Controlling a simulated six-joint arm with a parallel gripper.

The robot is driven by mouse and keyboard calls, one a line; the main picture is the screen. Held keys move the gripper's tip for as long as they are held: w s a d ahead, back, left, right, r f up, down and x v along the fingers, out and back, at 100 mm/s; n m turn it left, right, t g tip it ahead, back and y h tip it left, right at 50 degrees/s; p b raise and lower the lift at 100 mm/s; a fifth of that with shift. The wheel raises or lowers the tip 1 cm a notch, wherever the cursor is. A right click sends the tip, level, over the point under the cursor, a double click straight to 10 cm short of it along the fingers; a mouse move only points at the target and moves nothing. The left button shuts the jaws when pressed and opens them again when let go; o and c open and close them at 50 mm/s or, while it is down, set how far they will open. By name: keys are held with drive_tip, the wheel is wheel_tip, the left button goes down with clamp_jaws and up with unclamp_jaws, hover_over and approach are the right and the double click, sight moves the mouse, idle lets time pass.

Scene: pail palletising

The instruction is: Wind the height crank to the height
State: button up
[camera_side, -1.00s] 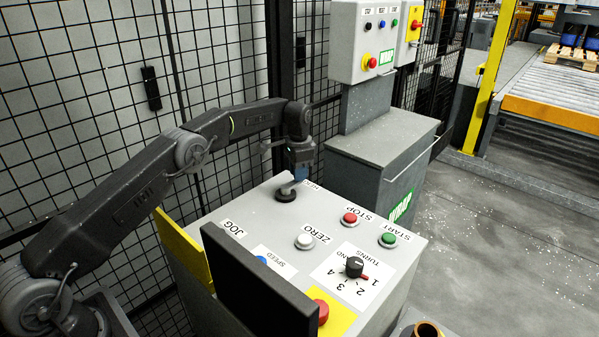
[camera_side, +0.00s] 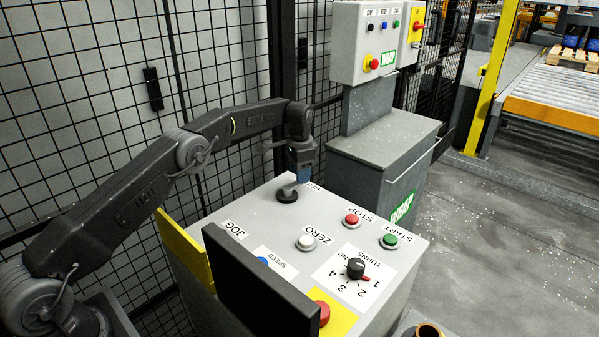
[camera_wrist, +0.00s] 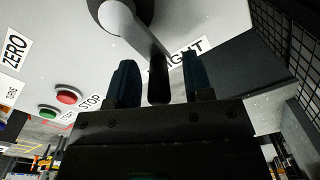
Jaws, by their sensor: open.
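The height crank (camera_side: 287,195) is a dark round hub with a short arm at the far end of the grey control panel. In the wrist view its light metal arm (camera_wrist: 125,22) runs to an upright black handle (camera_wrist: 159,85). My gripper (camera_side: 303,178) is above the crank, pointing down. In the wrist view my gripper's (camera_wrist: 158,83) two dark fingers are apart, one on each side of the handle, with visible gaps. The handle's lower end is hidden behind the gripper body. The crank's label is partly covered.
The panel also has a white ZERO button (camera_side: 306,242), a red STOP button (camera_side: 351,219), a green START button (camera_side: 389,241) and a black turns knob (camera_side: 355,267). A dark upright plate (camera_side: 255,285) stands at the near side. Mesh fencing (camera_side: 100,110) is behind my arm.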

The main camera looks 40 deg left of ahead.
wheel_tip(320, 180, up, 7)
drive_tip(key=shift+r, duration=0.15)
drive_tip(key=shift+d+r, duration=0.1)
idle(0.4)
drive_tip(key=s+d+r+n+t, duration=0.1)
drive_tip(key=s+d+r, duration=0.2)
drive_tip(key=s+r, duration=0.55)
drive_tip(key=s+d+r+n+t, duration=0.1)
drive_tip(key=s+d+r+t, duration=0.15)
drive_tip(key=s+r, duration=0.6)
drive_tip(key=s+d+r+n, duration=0.2)
drive_tip(key=s+d, duration=0.1)
drive_tip(key=s, duration=0.8)
drive_tip(key=s+d+f+t, duration=0.1)
drive_tip(key=s+f, duration=0.3)
drive_tip(key=s, duration=0.3)
drive_tip(key=s+d+f+n+t, duration=0.1)
drive_tip(key=s+f, duration=0.3)
drive_tip(key=s, duration=0.3)
drive_tip(key=shift+s+f, duration=0.3)
drive_tip(key=shift+o, duration=0.5)
